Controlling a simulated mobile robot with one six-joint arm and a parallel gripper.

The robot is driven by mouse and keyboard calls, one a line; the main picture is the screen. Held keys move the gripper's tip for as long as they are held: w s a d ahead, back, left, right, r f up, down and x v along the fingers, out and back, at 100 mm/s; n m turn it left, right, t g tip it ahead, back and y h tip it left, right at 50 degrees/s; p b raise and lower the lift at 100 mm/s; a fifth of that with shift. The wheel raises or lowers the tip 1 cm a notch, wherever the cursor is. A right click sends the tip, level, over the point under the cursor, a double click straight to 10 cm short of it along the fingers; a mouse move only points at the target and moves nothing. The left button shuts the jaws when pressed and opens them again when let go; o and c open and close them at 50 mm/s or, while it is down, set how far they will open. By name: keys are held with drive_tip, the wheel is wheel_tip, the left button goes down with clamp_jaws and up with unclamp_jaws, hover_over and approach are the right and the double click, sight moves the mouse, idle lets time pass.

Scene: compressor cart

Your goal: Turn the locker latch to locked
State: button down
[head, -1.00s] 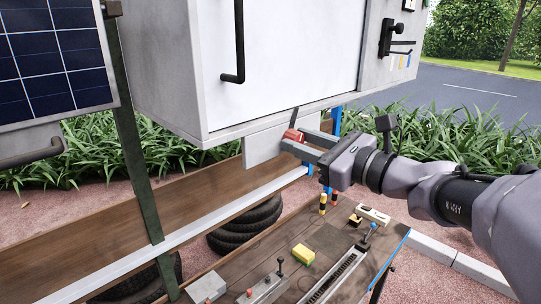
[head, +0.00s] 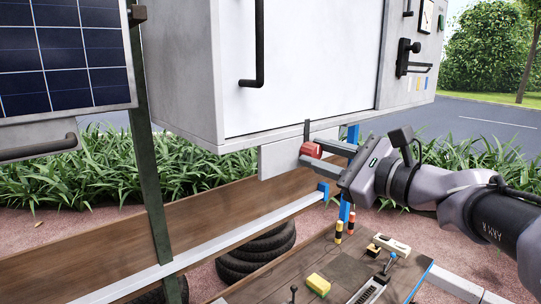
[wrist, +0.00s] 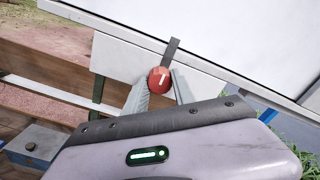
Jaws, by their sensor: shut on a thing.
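The locker (head: 300,60) is a pale grey cabinet with a white door and a black bar handle (head: 259,50). Below its bottom edge hangs a light grey plate (head: 280,158) that carries the latch, a red round knob (head: 311,150) with a dark flat bar (head: 307,129) pointing up. My gripper (head: 322,158) reaches in from the right, its two grey fingers shut on the red knob. In the wrist view the red knob (wrist: 159,79) sits between the fingertips with a white mark on its face, and the dark bar (wrist: 171,54) rises from behind it, leaning slightly right.
A wooden bench (head: 340,262) below holds a yellow block (head: 318,284), striped posts and small levers. A wooden beam with a white rail (head: 240,235) runs below left. A solar panel (head: 80,55) stands left. A black handle (head: 408,58) is on the cabinet's right panel.

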drive_tip(key=c, duration=1)
unclamp_jaws()
drive_tip(key=shift+c, duration=0.2)
drive_tip(key=v, duration=1.7)
drive_tip(key=shift+s+d+p, duration=0.15)
drive_tip(key=shift+p, duration=0.15)
